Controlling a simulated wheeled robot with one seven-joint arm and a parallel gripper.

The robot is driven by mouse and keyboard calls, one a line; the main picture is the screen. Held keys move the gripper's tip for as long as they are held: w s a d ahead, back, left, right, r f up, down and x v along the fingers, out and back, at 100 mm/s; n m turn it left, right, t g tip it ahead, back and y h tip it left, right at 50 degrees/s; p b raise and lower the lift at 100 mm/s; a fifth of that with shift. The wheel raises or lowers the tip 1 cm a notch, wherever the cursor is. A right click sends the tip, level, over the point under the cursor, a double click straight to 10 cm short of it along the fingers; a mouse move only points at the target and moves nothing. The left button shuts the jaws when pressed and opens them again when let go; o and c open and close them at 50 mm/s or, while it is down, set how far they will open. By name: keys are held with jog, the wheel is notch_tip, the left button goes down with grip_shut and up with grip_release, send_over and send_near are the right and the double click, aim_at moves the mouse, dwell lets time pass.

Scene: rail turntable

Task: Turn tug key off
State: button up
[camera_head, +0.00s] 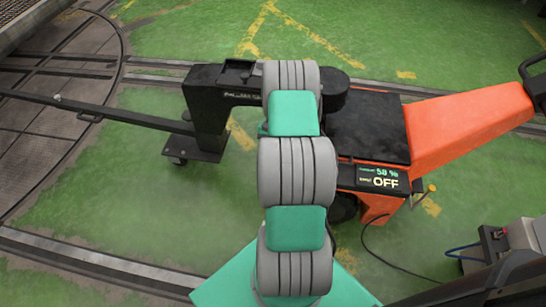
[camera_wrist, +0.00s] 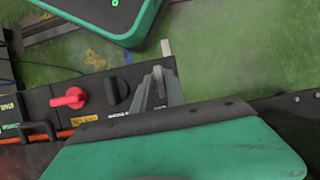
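The orange tug (camera_head: 447,129) has a black top cover and stands to the right of my arm in the head view. In the wrist view, a dark control panel (camera_wrist: 40,100) carries a red rotary knob (camera_wrist: 75,98) and a black rotary knob (camera_wrist: 116,92). Their labels are too small to read, so I cannot tell which is the key. My gripper (camera_wrist: 160,88) shows grey fingers just right of the black knob, apparently empty. Whether the fingers are open is unclear. The gripper is hidden in the head view.
A black tow bar (camera_head: 100,112) runs left from a black hitch post (camera_head: 205,120) towards the turntable (camera_head: 60,80). A grey unit (camera_head: 515,255) with a blue cable stands at lower right. A black cable (camera_head: 395,267) lies on the floor. Green floor is clear at the back.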

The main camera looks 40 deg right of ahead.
jog(key=o, duration=0.3)
jog(key=shift+o, duration=0.2)
jog(key=p+v, duration=0.1)
jog(key=v, duration=0.6)
jog(key=shift+r+p, duration=0.35)
jog(key=shift+w+d, duration=0.1)
